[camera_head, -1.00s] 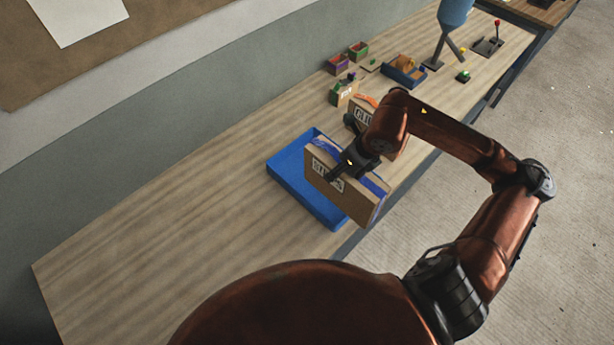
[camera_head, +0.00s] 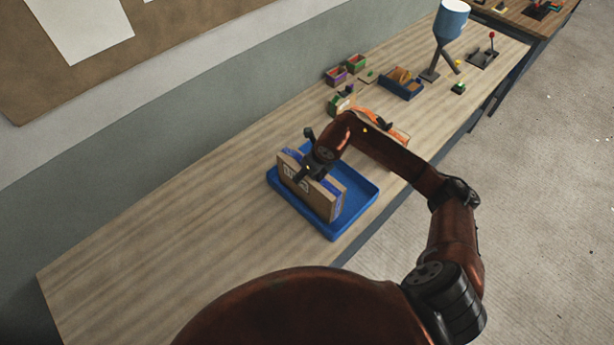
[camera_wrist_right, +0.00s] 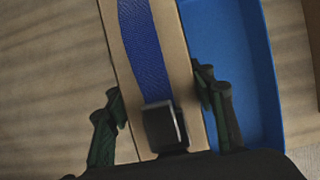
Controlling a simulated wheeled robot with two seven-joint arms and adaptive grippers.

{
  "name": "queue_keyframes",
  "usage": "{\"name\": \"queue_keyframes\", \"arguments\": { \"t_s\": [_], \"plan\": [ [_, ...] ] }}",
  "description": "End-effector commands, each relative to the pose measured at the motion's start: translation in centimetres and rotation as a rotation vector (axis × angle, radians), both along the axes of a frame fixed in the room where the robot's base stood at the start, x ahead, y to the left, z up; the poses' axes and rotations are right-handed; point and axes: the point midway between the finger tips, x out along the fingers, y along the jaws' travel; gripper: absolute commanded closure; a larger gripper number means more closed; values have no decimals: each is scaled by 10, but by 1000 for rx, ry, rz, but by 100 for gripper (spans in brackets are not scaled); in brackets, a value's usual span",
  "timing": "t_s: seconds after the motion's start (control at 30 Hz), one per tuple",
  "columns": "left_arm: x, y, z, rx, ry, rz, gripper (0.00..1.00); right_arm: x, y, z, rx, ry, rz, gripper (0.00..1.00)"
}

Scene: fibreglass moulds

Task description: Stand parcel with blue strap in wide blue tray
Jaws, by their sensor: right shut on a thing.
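The parcel with the blue strap (camera_head: 312,195) is a brown cardboard box with dark lettering. It stands upright on its edge, over or in the left part of the wide blue tray (camera_head: 356,205); I cannot tell whether it touches the floor. My right gripper (camera_head: 308,170) is shut on its top edge. In the right wrist view, the fingers (camera_wrist_right: 165,115) lie on both sides of the parcel, with the strap (camera_wrist_right: 143,45) between them. The tray's blue floor (camera_wrist_right: 222,50) shows to the right of the parcel there. My left gripper is out of view.
A second parcel with an orange strap (camera_head: 378,120) stands behind my right arm. The table's near left (camera_head: 180,240) is clear.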

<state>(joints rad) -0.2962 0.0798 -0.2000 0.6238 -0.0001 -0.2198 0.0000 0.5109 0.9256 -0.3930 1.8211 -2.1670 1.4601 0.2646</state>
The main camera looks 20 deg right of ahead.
Motion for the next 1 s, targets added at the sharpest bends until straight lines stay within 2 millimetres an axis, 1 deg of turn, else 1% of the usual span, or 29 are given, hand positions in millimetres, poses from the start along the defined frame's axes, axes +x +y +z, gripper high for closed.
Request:
{"name": "queue_keyframes", "arguments": {
  "t_s": [0.03, 0.1, 0.2, 0.53, 0.57, 0.8, 1.0],
  "plan": [
    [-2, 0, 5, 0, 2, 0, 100, -2, 1, -7, 4, 4, -1, 100],
    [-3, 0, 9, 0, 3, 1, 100, -2, 0, -17, 3, 3, -1, 100],
    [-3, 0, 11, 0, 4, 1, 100, -1, 0, -25, 3, 0, -1, 100],
    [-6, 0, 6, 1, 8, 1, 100, -1, 0, -30, 1, -2, 0, 100],
    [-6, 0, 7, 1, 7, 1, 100, -2, -1, -30, 1, 1, -1, 48],
    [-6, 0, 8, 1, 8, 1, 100, -2, -1, -30, 1, 1, -1, 33],
    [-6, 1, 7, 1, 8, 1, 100, -2, -1, -29, 1, 1, -1, 33]
  ]
}}
